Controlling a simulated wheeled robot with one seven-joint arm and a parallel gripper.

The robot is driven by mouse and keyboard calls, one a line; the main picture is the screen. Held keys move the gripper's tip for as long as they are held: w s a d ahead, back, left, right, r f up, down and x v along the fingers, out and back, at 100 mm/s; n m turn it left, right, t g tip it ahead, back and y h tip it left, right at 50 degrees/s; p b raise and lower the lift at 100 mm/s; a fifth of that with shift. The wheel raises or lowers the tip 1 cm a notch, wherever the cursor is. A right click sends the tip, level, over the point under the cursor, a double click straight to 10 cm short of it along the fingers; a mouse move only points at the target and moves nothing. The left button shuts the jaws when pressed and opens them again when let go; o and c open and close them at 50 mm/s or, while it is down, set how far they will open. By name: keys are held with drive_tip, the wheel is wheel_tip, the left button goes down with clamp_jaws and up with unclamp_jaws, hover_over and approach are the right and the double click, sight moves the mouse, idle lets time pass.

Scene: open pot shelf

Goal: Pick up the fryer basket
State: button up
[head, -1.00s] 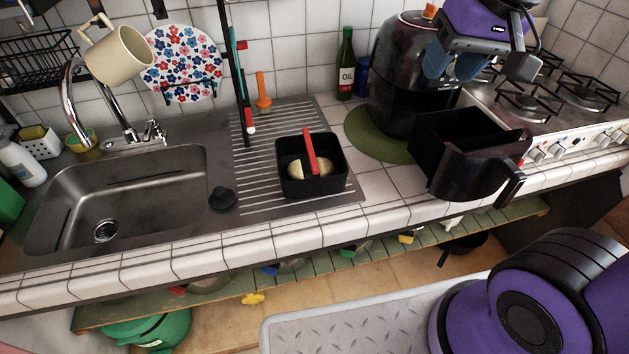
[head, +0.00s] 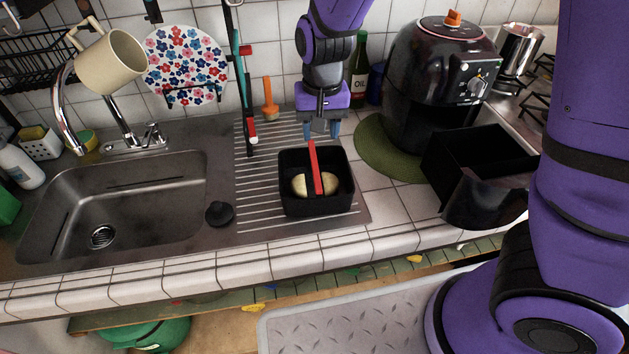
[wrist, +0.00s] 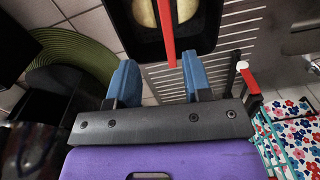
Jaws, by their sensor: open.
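The fryer basket (head: 287,203) is a black square bin with a red handle bar (head: 315,167) across its top. It stands on the ribbed drainboard right of the sink, with pale round pieces (head: 300,184) inside. In the wrist view the basket (wrist: 205,30) is at the top, partly cut off, with its red handle (wrist: 166,32) pointing down between the fingers. My gripper (head: 321,130) is open and empty, with blue fingertips, above and just behind the basket's far edge. In the wrist view the gripper (wrist: 158,80) shows its fingers spread on either side of the handle's end. Contact with the handle cannot be seen.
The black air fryer (head: 440,80) stands on a green mat (head: 375,150) to the right, its drawer (head: 480,170) pulled out. An oil bottle (head: 358,75) stands behind my gripper. The sink (head: 120,205) and a black stopper (head: 219,213) lie left.

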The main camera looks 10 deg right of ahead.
sight(315, 163)
drive_tip(key=shift+w+a+f, duration=0.1)
drive_tip(key=shift+a+f, duration=0.2)
drive_tip(key=shift+f, duration=0.45)
wheel_tip(315, 163, down, 5)
drive_tip(key=shift+f, duration=0.15)
drive_tip(key=shift+w+a+f, duration=0.1)
drive_tip(key=shift+a+f, duration=0.05)
drive_tip(key=shift+f, duration=1.15)
drive_tip(key=shift+a+f, duration=0.1)
drive_tip(key=shift+f, duration=1.15)
drive_tip(key=shift+c, duration=0.3)
clamp_jaws()
